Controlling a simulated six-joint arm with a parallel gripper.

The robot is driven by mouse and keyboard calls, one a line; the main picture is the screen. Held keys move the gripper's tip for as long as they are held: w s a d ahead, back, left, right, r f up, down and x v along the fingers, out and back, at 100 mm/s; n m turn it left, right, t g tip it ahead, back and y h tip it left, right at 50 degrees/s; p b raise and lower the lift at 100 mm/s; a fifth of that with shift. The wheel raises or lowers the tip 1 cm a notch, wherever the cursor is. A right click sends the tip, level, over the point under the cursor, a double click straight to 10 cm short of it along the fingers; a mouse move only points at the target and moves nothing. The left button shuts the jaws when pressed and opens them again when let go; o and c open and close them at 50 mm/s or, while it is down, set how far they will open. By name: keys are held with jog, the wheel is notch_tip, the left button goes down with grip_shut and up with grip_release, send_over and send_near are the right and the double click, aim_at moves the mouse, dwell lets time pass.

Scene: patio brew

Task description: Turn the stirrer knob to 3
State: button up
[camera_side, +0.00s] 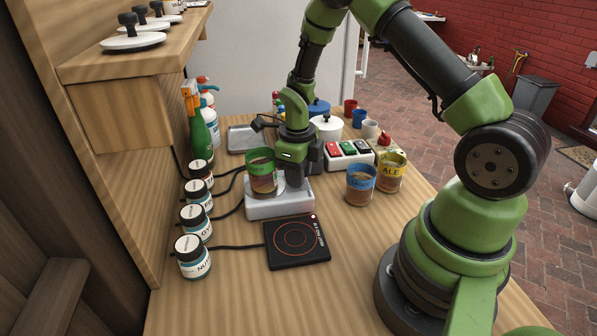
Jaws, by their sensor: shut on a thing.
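The stirrer (262,209) is a low white box in the middle of the bench. A glass jar with a green band and brown contents (262,180) stands on its left part. My gripper (294,183) points down over the right part of the stirrer, close beside the jar. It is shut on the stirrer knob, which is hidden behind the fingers. The knob's pointer and number marks cannot be read from here.
A black hot plate (284,258) lies in front of the stirrer. Jars with blue (360,190) and yellow (391,178) bands stand to the right. A block with coloured switches (348,160) is behind them. Lidded jars (192,262) and a green bottle (201,140) line the left.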

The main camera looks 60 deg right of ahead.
jog(key=o, duration=0.9)
jog(key=r, duration=1)
jog(key=shift+a, duration=0.2)
